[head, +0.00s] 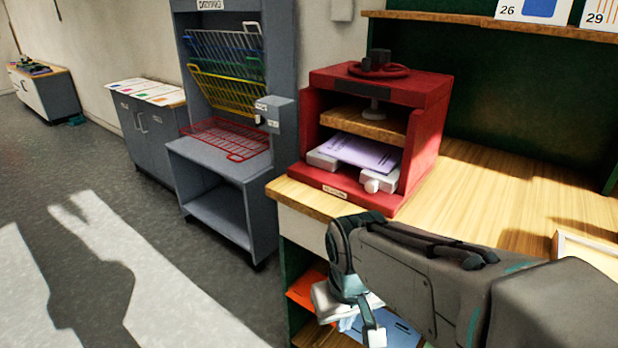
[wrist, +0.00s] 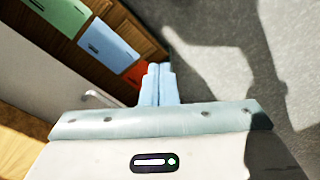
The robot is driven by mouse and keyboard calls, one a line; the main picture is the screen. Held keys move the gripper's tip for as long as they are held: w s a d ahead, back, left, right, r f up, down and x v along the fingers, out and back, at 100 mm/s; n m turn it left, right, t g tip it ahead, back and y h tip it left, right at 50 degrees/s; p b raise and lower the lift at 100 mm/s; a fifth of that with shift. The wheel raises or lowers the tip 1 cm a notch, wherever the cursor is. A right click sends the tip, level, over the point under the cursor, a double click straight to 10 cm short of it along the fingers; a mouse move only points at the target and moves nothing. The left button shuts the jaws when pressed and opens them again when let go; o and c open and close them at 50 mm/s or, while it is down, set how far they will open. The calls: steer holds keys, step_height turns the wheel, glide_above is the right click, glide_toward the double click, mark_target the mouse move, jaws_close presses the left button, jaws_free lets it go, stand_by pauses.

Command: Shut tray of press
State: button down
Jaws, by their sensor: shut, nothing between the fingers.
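The red press (head: 433,110) stands on the wooden table, with a dark handwheel (head: 378,66) on top and a wooden plate inside. Its pale tray (head: 380,178) lies in the lower opening, with a round white knob in front and a lilac sheet (head: 362,153) on it. I cannot tell how far the tray is out. My gripper (head: 375,335) hangs low in front of the table, below and apart from the press. In the wrist view its pale blue fingers (wrist: 159,78) are together and empty. The press does not show there.
The wooden table top (head: 500,200) is clear right of the press, apart from a pale-edged tray at the right edge. Below are shelves with orange and blue items (head: 390,333). A grey rack (head: 222,175) with coloured wire shelves stands left. The floor at left is free.

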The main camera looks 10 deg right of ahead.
steer(key=n, duration=0.1)
steer(key=n+t+h+p, duration=0.4)
steer(key=n+t+h, duration=0.75)
steer(key=n, duration=1.25)
glide_toward(368, 186)
steer(key=w+d+g+b, duration=0.1)
steer(key=w+d+h+b, duration=0.1)
steer(key=w, duration=0.1)
steer(key=w+d+g+h+b, duration=0.1)
steer(key=w+d, duration=0.1)
steer(key=shift+w+d+f+g+h, duration=0.15)
steer(key=shift+w+g+h, duration=0.1)
steer(key=shift+g, duration=0.1)
steer(key=shift+w, duration=0.1)
